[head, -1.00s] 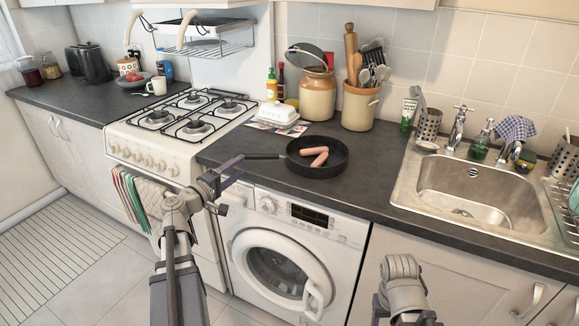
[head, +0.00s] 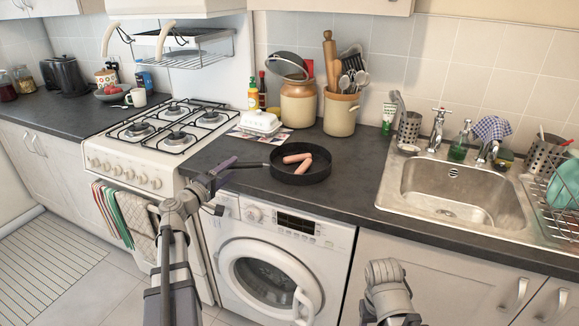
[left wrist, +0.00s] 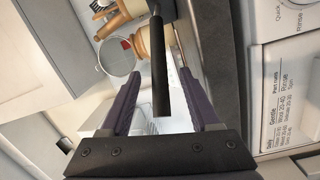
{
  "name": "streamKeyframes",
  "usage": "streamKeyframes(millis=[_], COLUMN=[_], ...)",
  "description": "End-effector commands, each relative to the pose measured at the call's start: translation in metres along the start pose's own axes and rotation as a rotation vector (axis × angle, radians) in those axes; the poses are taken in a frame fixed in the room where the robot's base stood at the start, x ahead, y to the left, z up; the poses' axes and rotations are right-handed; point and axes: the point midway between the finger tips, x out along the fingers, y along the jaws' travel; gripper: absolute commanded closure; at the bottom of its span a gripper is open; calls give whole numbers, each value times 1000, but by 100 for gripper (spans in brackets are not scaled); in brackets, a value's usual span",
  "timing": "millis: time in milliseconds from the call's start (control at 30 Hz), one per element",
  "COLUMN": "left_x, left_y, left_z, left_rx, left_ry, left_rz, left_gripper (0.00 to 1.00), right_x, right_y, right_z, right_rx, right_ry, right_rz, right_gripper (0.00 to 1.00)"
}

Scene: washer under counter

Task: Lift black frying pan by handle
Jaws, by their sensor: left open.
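The black frying pan (head: 301,178) rests on the dark counter near its front edge, with several sausages (head: 298,160) in it. Its handle (head: 252,164) points left toward the stove. My left gripper (head: 226,172) is at the handle's free end. In the left wrist view, the handle (left wrist: 160,70) lies between the open purple fingers of this gripper (left wrist: 152,82), with gaps on both sides. Part of the handle is hidden by the fingers in the head view. Of my right arm, only a grey link shows at the bottom; its gripper is out of view.
The stove (head: 150,150) stands left of the pan. The sink (head: 455,190) is at right. The washer (head: 275,260) is below. Counter right of the pan is clear.

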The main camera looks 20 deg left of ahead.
Motion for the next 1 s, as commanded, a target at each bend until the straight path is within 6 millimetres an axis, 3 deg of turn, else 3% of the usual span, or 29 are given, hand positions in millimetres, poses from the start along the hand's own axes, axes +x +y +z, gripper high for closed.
streamKeyframes(millis=[133, 367, 900, 1000], left_x=[22, 23, 23, 23], left_y=[0, 0, 0, 0], left_z=[-1, 0, 0, 0], left_rx=[0, 0, 0, 0], left_ry=[-2, 0, 0, 0], left_rz=[1, 0, 0, 0], left_gripper=[38, 38, 97, 100], right_x=[0, 0, 0, 0], right_y=[0, 0, 0, 0], right_z=[0, 0, 0, 0], right_rx=[0, 0, 0, 0], right_ry=[0, 0, 0, 0], right_rz=[0, 0, 0, 0], right_gripper=[39, 39, 39, 39])
